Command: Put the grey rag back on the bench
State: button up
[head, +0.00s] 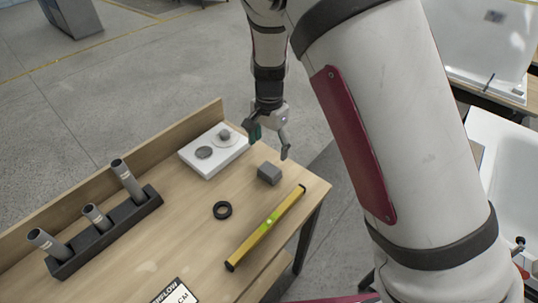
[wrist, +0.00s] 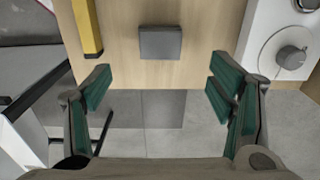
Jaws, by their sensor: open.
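A small grey block-shaped thing (head: 269,173) lies flat on the wooden bench (head: 190,239) near its right end. I cannot tell whether it is the folded grey rag; no other rag shows. In the wrist view the grey thing (wrist: 160,42) sits near the bench edge, ahead of and between my fingertips. My gripper (head: 270,146) is open and empty, just past the bench's far right edge and apart from the grey thing. Its spread green-padded fingers (wrist: 160,84) show with floor between them.
A yellow level (head: 266,228) lies along the near edge, a black ring (head: 222,210) beside it. A white box (head: 214,150) with round parts stands by the back board. A dark rack (head: 104,232) holds upright tubes. White tub shells (head: 490,45) stand at right.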

jog(key=s+d+r+n+t+y, duration=0.15)
jog(key=s+d+r, duration=0.3)
jog(key=r, duration=0.45)
jog(key=s+d+r+n+y, duration=0.1)
jog(key=s+d+r+n, duration=0.15)
jog(key=s+r, duration=0.45)
jog(key=s+d+r+n+t+h, duration=0.1)
jog(key=s+d+r+n+t, duration=0.1)
jog(key=s+d+r, duration=0.2)
jog(key=s+d+r+n+t+h, duration=0.1)
jog(key=s+d+r+n, duration=0.2)
jog(key=s, duration=0.8)
notch_tip(320, 180, up, 2)
jog(key=shift+s+d+r+t, duration=0.15)
jog(key=shift+d+t, duration=0.2)
jog(key=shift+d, duration=0.2)
jog(key=shift+h, duration=0.25)
